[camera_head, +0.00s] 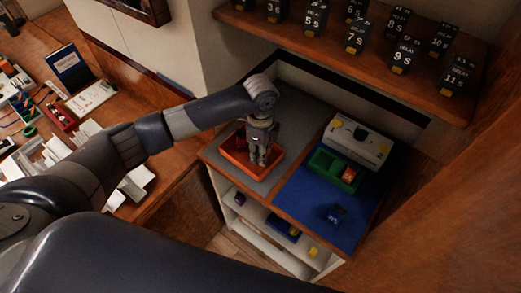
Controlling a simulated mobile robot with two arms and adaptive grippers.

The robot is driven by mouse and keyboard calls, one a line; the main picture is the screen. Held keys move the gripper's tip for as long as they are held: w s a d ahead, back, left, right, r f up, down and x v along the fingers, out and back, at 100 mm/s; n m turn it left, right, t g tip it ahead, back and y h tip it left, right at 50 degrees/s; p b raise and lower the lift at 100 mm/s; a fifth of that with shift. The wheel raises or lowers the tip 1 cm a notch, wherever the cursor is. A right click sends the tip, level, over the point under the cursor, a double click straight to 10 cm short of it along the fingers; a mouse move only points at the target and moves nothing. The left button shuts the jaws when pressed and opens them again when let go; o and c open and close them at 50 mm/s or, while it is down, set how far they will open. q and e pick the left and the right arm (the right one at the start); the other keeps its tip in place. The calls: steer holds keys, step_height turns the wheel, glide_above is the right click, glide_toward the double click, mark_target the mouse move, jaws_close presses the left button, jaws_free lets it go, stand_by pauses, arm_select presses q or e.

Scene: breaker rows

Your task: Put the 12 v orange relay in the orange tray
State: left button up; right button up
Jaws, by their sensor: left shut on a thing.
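The orange tray (274,178) is on the grey mat at the left part of the cabinet top. My left gripper (261,162) points down over it, with its fingertips inside the tray outline. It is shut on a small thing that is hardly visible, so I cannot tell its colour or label. An orange-red block (349,174) sits in the green tray (322,158) to the right; its label is too small to read. A dark blue block (335,213) lies on the blue mat. My right gripper is out of view.
A light grey box (374,146) with a yellow part stands behind the green tray. A wooden shelf (300,36) with several black numbered relays overhangs the back. The front of the blue mat (318,232) is mostly clear. A cluttered wooden desk is at left.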

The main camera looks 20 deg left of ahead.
arm_select(q)
steer(key=shift+f, duration=0.1)
steer(key=o, duration=1.1)
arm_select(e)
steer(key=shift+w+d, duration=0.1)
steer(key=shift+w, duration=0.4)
arm_select(q)
step_height(320, 180, up, 12)
steer(key=b, duration=0.2)
steer(key=shift+b, duration=0.35)
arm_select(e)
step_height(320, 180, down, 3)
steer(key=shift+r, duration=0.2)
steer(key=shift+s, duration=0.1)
